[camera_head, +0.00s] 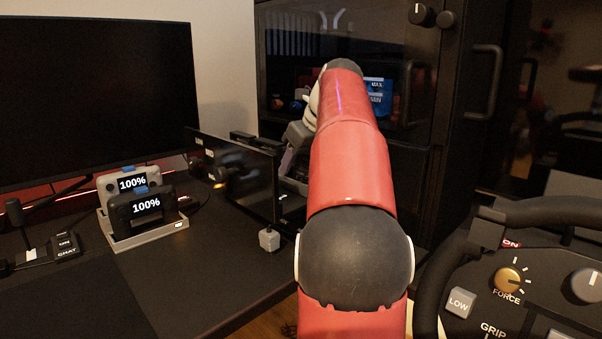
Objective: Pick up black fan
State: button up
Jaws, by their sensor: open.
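I cannot clearly make out a black fan. A dark rounded shape shows on or behind the glossy black panel (262,184) at the back right of the desk; I cannot tell what it is. My red arm reaches up and away through the middle of the view and hides much of what lies behind it. My gripper (287,163) shows only in part, left of the arm and close to the panel's right edge. It is open, and I see nothing held in it. Its fingertips are mostly hidden.
A large monitor (90,100) stands at the back left. Two devices reading 100% sit in a grey dock (150,236). A small grey cube (269,240) lies by the panel. A steering-wheel rig (500,280) fills the lower right; a dark cabinet (415,165) stands behind.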

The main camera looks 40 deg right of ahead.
grip_shut()
jog(key=shift+r, duration=0.1)
